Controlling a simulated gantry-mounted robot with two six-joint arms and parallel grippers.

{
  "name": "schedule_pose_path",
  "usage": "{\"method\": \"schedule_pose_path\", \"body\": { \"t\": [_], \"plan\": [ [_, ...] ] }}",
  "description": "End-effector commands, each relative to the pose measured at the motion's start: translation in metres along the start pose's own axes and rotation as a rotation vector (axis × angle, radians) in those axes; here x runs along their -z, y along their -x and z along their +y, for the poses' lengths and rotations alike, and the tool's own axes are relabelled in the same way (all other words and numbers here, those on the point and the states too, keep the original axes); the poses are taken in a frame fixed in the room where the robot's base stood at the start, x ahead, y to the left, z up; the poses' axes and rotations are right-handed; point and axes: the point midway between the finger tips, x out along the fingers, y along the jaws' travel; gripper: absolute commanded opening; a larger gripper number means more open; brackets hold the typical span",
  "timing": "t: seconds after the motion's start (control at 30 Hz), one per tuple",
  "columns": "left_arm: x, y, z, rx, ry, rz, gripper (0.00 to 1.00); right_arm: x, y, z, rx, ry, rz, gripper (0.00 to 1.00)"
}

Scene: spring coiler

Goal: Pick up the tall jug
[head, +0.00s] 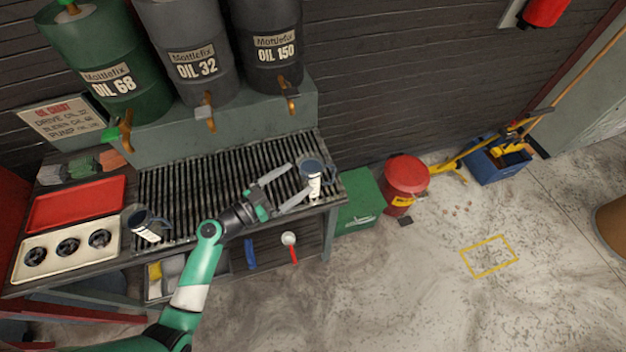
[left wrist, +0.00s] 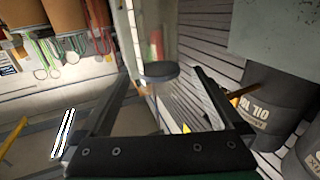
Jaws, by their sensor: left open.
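A dark jug with a white label (head: 315,180) stands upright at the right end of the slatted bench top. A second, similar jug (head: 147,228) stands at the left end, by the trays; I cannot tell surely which is taller. My left gripper (head: 297,181) is open and empty just left of the right-hand jug, its two fingers pointing at it. In the left wrist view, a dark oval (left wrist: 160,72), seemingly part of that jug, shows between the spread fingers of the left gripper (left wrist: 163,80). My right gripper is not in view.
Oil drums (head: 196,62) with taps stand on a ledge behind the slatted bench (head: 200,180). A red tray (head: 78,203) and a cream tray (head: 40,253) lie at left. A green box (head: 362,205) and red bin (head: 405,178) stand beyond the bench's right end.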

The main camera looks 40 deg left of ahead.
Motion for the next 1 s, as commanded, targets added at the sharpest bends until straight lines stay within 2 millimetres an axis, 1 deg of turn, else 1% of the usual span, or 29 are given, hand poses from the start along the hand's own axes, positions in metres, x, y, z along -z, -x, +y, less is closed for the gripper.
{"method": "schedule_pose_path", "body": {
  "t": [0.03,0.1,0.27,0.5,0.53,0.63,0.8,0.87,1.0],
  "plan": [
    [0.000,-0.007,0.001,-0.003,-0.001,0.000,1.00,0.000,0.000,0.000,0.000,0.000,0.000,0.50],
    [0.000,-0.011,0.001,-0.001,0.000,0.000,1.00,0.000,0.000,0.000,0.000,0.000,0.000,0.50],
    [0.000,-0.016,0.001,-0.001,-0.001,0.000,1.00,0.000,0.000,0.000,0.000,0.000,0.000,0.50],
    [0.000,-0.056,0.002,-0.002,-0.001,0.001,1.00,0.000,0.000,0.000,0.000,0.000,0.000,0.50],
    [-0.001,-0.059,0.002,-0.002,0.000,0.001,1.00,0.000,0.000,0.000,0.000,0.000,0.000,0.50],
    [-0.001,-0.064,0.002,-0.001,0.000,0.000,1.00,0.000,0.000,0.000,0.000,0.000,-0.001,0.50],
    [-0.001,-0.064,0.002,0.000,0.000,0.000,1.00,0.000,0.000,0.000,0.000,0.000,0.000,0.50],
    [-0.001,-0.064,0.002,0.000,0.000,0.000,0.91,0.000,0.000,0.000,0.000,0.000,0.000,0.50],
    [-0.001,-0.064,0.002,0.000,0.000,0.000,0.66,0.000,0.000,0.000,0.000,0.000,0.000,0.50]
  ]
}}
